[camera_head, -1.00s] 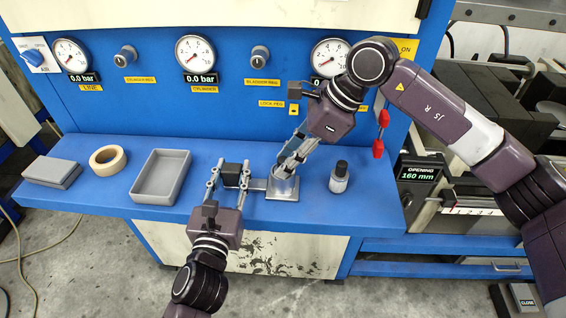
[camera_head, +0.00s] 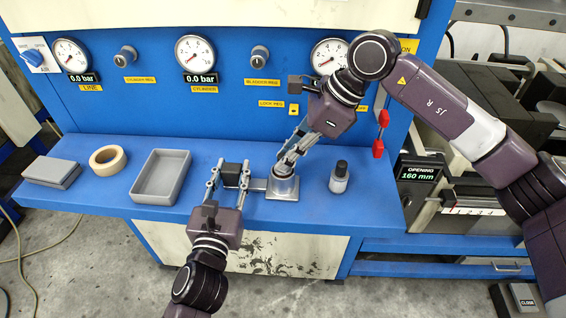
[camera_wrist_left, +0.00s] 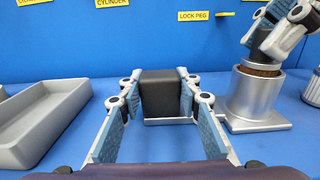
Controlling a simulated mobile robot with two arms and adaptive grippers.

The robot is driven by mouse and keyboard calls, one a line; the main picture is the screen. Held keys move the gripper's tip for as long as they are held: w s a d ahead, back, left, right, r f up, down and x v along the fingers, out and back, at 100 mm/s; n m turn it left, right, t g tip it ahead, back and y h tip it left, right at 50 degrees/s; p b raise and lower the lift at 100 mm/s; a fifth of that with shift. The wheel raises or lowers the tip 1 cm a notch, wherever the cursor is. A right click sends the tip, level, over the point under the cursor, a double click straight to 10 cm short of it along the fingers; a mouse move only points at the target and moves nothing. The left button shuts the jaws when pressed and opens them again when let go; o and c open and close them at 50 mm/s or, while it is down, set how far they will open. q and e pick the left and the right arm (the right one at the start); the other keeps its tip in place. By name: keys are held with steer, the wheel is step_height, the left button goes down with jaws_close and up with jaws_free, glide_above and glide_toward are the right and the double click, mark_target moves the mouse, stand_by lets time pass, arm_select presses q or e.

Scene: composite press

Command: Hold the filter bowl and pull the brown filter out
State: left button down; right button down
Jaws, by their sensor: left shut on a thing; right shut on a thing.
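The filter bowl (camera_head: 283,189) is a silver metal cylinder on a flat plate, upright on the blue bench. A black block handle (camera_head: 231,175) stands at its left, joined by a plate. My left gripper (camera_head: 232,171) is shut on this handle, a finger on each side; the left wrist view shows the same grip on the handle (camera_wrist_left: 163,96). My right gripper (camera_head: 285,167) reaches down to the bowl's mouth and is shut on the brown filter (camera_wrist_left: 261,68). Only a brown band of the filter shows at the rim of the bowl (camera_wrist_left: 254,97); the rest is hidden.
A grey tray (camera_head: 139,194), a tape roll (camera_head: 107,158) and grey slabs (camera_head: 52,172) lie to the left on the bench. A small dark-capped bottle (camera_head: 339,178) stands close to the right of the bowl. The blue gauge panel (camera_head: 150,105) rises behind.

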steer(key=shift+r, duration=3.85)
arm_select(q)
steer(key=c, duration=1.3)
jaws_free()
steer(key=shift+s, duration=0.1)
steer(key=s, duration=1.2)
